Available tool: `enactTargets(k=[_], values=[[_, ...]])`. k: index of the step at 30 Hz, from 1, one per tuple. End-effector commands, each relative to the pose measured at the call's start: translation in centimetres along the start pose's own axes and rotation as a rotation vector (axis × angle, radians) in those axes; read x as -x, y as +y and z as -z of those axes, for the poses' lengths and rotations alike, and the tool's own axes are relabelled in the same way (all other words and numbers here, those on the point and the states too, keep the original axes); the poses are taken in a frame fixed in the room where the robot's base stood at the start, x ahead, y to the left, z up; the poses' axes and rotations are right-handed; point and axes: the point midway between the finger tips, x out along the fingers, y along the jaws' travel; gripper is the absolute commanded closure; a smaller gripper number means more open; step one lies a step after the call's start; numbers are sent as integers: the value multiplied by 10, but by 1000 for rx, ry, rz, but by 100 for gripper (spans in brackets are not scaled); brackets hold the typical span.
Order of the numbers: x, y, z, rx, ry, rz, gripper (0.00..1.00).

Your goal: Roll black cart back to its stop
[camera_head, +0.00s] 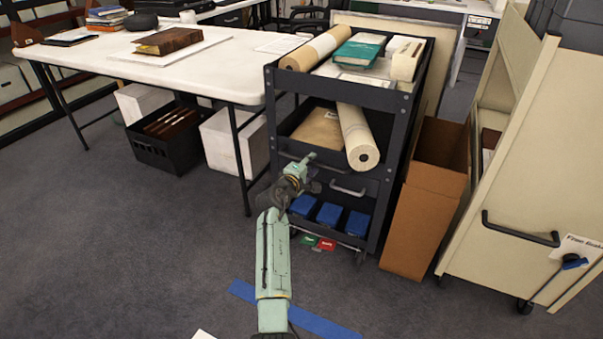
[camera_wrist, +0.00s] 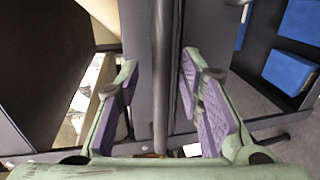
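The black cart (camera_head: 345,92) stands in the middle of the head view, beside the right end of the white table. It carries rolls, books and a box on its upper shelves and blue boxes (camera_head: 329,214) at the bottom. Green and red tabs (camera_head: 318,243) show low at its near side. My gripper (camera_head: 306,171) is at the cart's near left side. In the wrist view my gripper (camera_wrist: 160,80) is open, its purple-padded fingers apart on either side of a dark bar (camera_wrist: 160,105). I see gaps beside the bar; whether either finger touches it I cannot tell.
A blue tape strip (camera_head: 292,310) lies on the grey floor near my arm. An open cardboard box (camera_head: 418,222) and a cream cart (camera_head: 520,180) stand close on the right. A black crate (camera_head: 160,155) and white boxes (camera_head: 228,143) sit under the table (camera_head: 225,75). The left floor is clear.

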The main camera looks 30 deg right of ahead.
Motion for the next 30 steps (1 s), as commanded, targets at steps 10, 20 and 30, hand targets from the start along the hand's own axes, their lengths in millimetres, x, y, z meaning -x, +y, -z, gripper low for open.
enactTargets(k=[10, 20, 30], values=[[72, 0, 1, 0, 4, 0, 66], [99, 0, 0, 0, 2, 0, 66], [99, 0, 0, 0, 2, 0, 66]])
